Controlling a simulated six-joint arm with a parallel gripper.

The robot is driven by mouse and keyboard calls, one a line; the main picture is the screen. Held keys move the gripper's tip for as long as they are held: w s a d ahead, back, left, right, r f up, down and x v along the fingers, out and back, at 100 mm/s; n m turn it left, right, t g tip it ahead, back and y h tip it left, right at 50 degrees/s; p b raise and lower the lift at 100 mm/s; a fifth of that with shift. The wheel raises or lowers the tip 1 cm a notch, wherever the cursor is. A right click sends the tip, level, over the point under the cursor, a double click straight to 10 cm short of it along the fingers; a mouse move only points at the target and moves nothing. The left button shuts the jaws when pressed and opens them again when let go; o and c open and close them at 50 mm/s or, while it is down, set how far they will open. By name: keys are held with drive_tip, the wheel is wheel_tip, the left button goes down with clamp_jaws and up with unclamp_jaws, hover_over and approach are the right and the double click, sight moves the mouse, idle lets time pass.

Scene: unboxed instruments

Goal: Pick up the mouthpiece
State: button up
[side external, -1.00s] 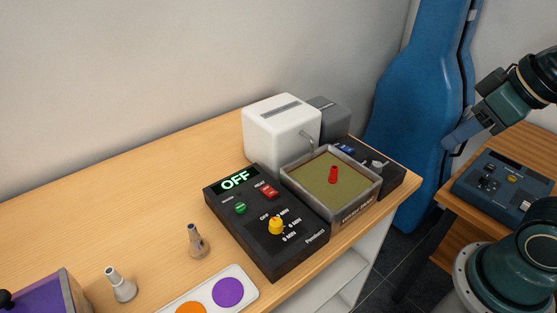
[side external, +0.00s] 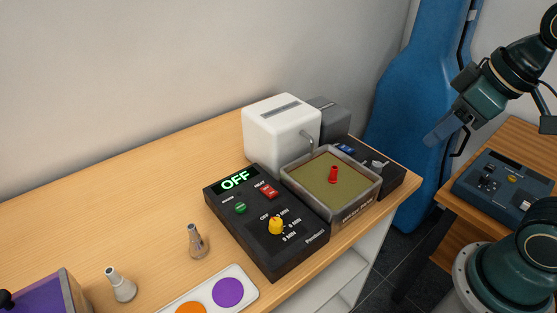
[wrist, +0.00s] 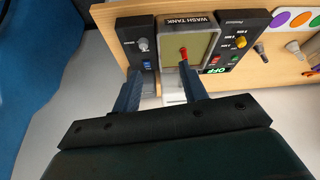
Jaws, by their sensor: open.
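A small grey-brown flared piece (side external: 197,243), shaped like a mouthpiece, stands on the wooden table left of the black panel. A paler flared piece (side external: 121,285) stands further left. A small red piece (side external: 333,174) is in the wash tank (side external: 352,208); it also shows in the wrist view (wrist: 183,52). I cannot tell for sure which is the task's mouthpiece. My gripper (side external: 440,134) is in the air to the right of the table, clear of all these pieces. In the wrist view its two fingers (wrist: 159,74) are apart with nothing between them.
The black control panel (side external: 300,250) reads OFF and stands beside the tank. A white box (side external: 280,135) is behind it. A card with coloured dots (side external: 246,276) and a purple box (side external: 45,295) are at the front. A blue case (side external: 405,130) stands behind my gripper.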

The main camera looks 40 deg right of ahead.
sight(337, 168)
drive_tip(key=w+a+f+n+g+y, duration=0.1)
drive_tip(key=w+a+f+n, duration=0.1)
drive_tip(key=w, duration=0.3)
drive_tip(key=w+a+f+n+g+y, duration=0.1)
drive_tip(key=w+f+n, duration=0.2)
drive_tip(key=w+n, duration=0.2)
drive_tip(key=shift+w+a+y, duration=0.4)
drive_tip(key=shift+w, duration=0.4)
drive_tip(key=shift+x, duration=4.3)
drive_tip(key=shift+a, duration=0.1)
drive_tip(key=shift+x, duration=2.55)
clamp_jaws()
